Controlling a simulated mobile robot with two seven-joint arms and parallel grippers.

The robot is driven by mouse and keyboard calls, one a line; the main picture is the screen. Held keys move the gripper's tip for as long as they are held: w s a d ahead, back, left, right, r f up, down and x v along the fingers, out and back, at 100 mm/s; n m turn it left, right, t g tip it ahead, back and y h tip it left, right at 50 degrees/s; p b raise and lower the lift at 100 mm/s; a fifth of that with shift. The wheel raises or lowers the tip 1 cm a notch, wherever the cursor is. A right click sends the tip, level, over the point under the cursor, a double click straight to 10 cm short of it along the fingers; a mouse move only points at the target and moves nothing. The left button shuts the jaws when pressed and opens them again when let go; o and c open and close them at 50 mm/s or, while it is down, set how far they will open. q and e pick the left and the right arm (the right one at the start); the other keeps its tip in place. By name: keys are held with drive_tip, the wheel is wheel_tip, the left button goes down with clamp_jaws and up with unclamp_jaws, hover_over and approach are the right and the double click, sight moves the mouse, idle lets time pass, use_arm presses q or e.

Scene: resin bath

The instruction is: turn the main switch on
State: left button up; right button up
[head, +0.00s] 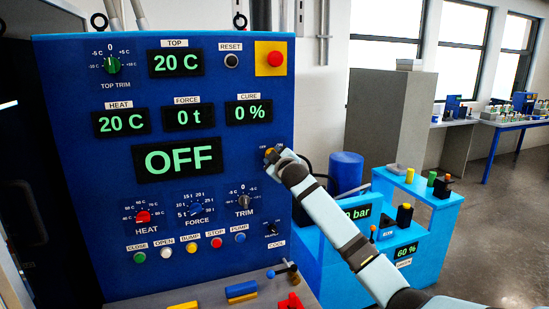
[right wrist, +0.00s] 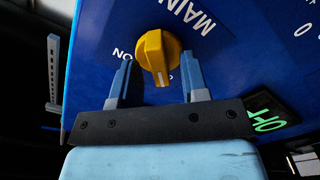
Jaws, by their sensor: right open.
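The main switch is a yellow rotary knob on the blue control panel (head: 80,75), and it fills the middle of the right wrist view (right wrist: 155,50). Its white pointer mark faces down in that view, away from the ON label at its left. The big display (head: 178,158) reads OFF. My right gripper (right wrist: 158,75) is open, its two fingers either side of the knob's lower part, with gaps to both. In the head view, my right arm reaches to the panel's right edge and mostly hides the switch. My left gripper is not in view.
Other knobs and a row of coloured buttons (head: 190,246) sit lower on the panel. A red button on a yellow plate (head: 272,58) is above the switch. A light-blue pump stand (head: 440,205) and a blue cylinder (head: 346,172) stand to the right, near my arm.

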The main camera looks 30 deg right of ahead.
clamp_jaws()
drive_tip(key=shift+s+d+m+p, duration=0.15)
drive_tip(key=shift+m+p, duration=1.5)
drive_tip(key=shift+m, duration=2.8)
drive_tip(key=shift+w+d+m+p, duration=0.15)
drive_tip(key=shift+m+p, duration=1.5)
drive_tip(key=shift+m, duration=2.8)
drive_tip(key=shift+s, duration=0.1)
